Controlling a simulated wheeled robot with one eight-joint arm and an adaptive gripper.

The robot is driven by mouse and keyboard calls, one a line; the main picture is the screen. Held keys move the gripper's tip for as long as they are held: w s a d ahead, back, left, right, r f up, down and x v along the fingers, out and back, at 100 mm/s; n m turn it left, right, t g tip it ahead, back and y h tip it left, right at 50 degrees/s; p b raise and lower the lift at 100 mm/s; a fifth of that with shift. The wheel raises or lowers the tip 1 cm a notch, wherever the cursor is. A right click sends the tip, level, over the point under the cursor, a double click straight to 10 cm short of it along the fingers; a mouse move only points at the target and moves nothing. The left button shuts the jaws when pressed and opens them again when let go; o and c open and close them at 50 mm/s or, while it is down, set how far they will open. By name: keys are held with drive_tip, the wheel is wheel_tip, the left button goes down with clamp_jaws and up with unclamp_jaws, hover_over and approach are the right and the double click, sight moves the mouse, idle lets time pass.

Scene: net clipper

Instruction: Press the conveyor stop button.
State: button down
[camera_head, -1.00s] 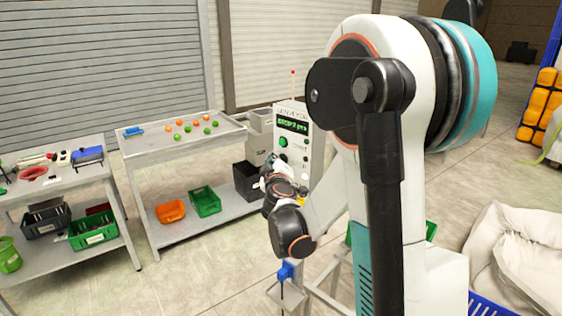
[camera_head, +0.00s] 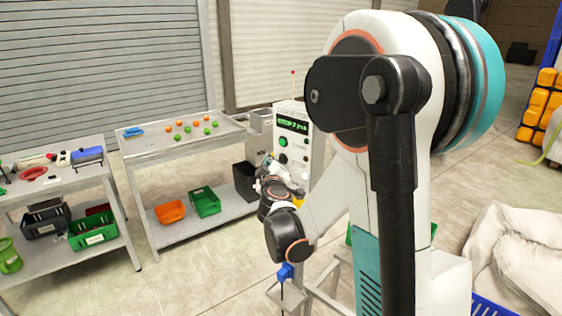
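The conveyor control box (camera_head: 312,157) is a light grey upright panel in the middle of the head view. Its dark display (camera_head: 293,124) shows green text that seems to begin with "STOP". A green button (camera_head: 283,142) sits below the display, and a dark round control (camera_head: 283,157) is under that. My gripper (camera_head: 268,166) is at the lower left front of the box, partly hidden by my own wrist. I cannot tell whether its fingers are open or touching the box. The lower part of the panel is hidden behind my arm, and no stop button is clearly visible.
A grey table (camera_head: 150,148) with small orange and green balls stands left of the box, with orange and green bins on its lower shelf. Another table (camera_head: 75,178) with tools is at far left. A white sack (camera_head: 520,245) lies at right. Open floor lies in front.

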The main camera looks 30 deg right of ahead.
drive_tip(key=shift+a, duration=0.1)
drive_tip(key=a, duration=0.2)
drive_tip(key=s+a, duration=0.1)
drive_tip(key=a, duration=0.1)
drive_tip(key=shift+s+a, duration=0.1)
drive_tip(key=shift+a, duration=0.2)
idle(0.9)
drive_tip(key=s+a+f+m+g+y+b, duration=0.1)
drive_tip(key=s+a, duration=0.4)
drive_tip(key=s, duration=0.5)
drive_tip(key=s+a+f+m+g+y+b, duration=0.1)
drive_tip(key=s+a+f+g+y+b, duration=0.2)
drive_tip(key=s, duration=0.7)
drive_tip(key=s+a+f+m+g+y+b, duration=0.2)
drive_tip(key=s+a+f+g+y, duration=0.2)
drive_tip(key=s+a, duration=0.5)
drive_tip(key=shift+s+a+f, duration=0.25)
drive_tip(key=shift+s+f, duration=0.45)
drive_tip(key=shift+f, duration=0.15)
drive_tip(key=shift+d, duration=0.2)
